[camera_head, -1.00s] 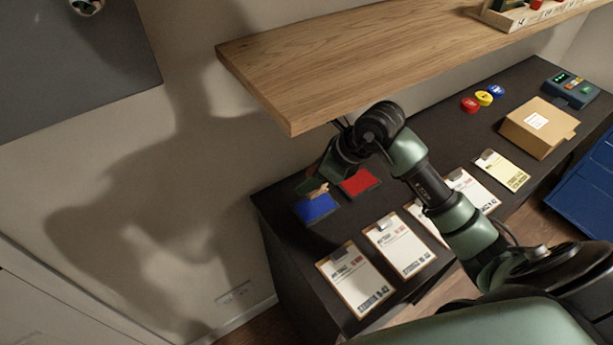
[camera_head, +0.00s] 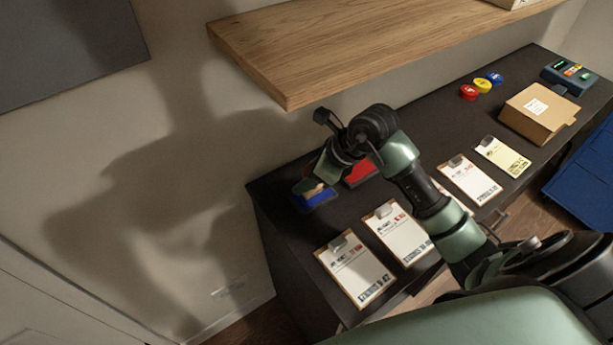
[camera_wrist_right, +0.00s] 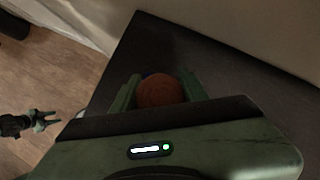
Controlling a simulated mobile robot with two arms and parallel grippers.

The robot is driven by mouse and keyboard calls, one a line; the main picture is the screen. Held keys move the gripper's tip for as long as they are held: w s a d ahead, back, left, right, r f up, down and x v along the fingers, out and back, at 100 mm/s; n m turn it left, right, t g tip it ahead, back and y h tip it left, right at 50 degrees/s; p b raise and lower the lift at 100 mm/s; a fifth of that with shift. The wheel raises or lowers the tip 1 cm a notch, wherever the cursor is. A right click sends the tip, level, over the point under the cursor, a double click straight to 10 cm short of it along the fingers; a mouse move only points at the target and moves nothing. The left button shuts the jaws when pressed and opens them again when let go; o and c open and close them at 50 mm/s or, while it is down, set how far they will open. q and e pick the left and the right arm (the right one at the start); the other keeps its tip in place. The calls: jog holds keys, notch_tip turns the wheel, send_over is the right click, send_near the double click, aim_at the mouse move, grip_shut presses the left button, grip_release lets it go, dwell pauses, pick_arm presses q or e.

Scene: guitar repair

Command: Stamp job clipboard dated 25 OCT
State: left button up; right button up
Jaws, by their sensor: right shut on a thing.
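My right gripper (camera_head: 316,186) is shut on a stamp with a round brown wooden handle (camera_wrist_right: 160,91). The stamp is over the blue ink pad (camera_head: 322,199) and covers part of it; I cannot tell whether it touches. The red ink pad (camera_head: 358,174) lies just right of it, partly behind the gripper. Clipboards with white sheets lie at the near edge: one nearest (camera_head: 355,270), one beside it (camera_head: 398,236), another farther right (camera_head: 469,181). My left gripper (camera_wrist_right: 42,118) appears open, away over the floor.
A wooden shelf (camera_head: 370,45) overhangs the back of the dark bench (camera_head: 420,130). A cardboard box (camera_head: 537,112), several coloured round pieces (camera_head: 482,85) and a blue device (camera_head: 570,75) stand at the far right. My right arm crosses above the clipboard row.

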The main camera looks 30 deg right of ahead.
jog(key=shift+s+f+b, duration=0.1)
jog(key=shift+f+b, duration=0.5)
dwell(1.8)
jog(key=shift+r+p, duration=2.3)
jog(key=shift+r, duration=1.3)
